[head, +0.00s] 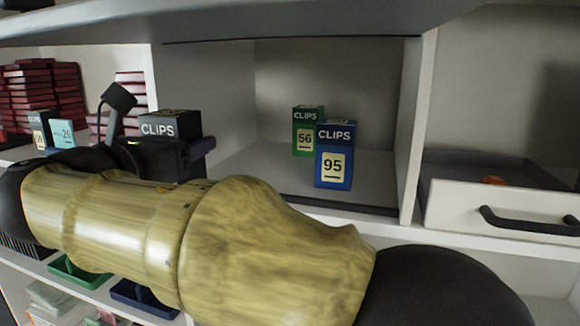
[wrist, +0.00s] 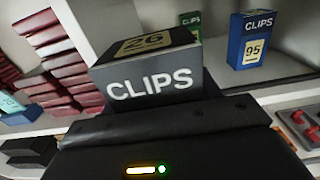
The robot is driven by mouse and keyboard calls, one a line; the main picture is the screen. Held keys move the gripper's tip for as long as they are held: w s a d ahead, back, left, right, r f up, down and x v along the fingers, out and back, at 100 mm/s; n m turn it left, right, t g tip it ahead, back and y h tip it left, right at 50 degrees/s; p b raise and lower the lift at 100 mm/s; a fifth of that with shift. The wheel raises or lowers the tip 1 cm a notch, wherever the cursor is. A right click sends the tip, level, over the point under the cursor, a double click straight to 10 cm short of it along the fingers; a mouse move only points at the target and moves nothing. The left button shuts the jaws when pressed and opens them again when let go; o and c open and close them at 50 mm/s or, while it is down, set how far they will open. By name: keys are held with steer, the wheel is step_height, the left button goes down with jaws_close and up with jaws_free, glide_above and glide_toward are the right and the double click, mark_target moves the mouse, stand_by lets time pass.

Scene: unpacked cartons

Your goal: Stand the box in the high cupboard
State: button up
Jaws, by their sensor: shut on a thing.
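A dark grey box marked CLIPS (head: 170,125) is held by my gripper (head: 178,152), in front of the divider at the left of the open cupboard compartment (head: 262,172). In the wrist view the box (wrist: 152,88) shows its CLIPS side and a label reading 26; its lower part is hidden behind the gripper (wrist: 165,125). My gripper is shut on the box. I cannot tell from these views whether the box is touching any shelf. Inside the compartment stand a green CLIPS box (head: 303,142) marked 56 and, in front of it, a blue CLIPS box (head: 334,168) marked 95.
Stacks of dark red books (head: 40,85) and small boxes, one light teal (head: 62,133), stand in the left compartment. A white drawer (head: 490,210) with a black handle is at the right. Green (head: 78,272) and blue trays lie below. Free floor shows left of the green box.

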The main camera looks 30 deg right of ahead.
steer(key=p+x, duration=0.5)
steer(key=x, duration=1.1)
steer(key=shift+w+d+p, duration=0.25)
steer(key=shift+p, duration=0.15)
steer(key=shift+r, duration=0.1)
steer(key=f+p, duration=0.1)
steer(key=w+d+f+p, duration=0.1)
steer(key=f, duration=0.1)
steer(key=shift+d, duration=0.1)
steer(key=shift+s+f, duration=0.1)
steer(key=shift+f, duration=0.2)
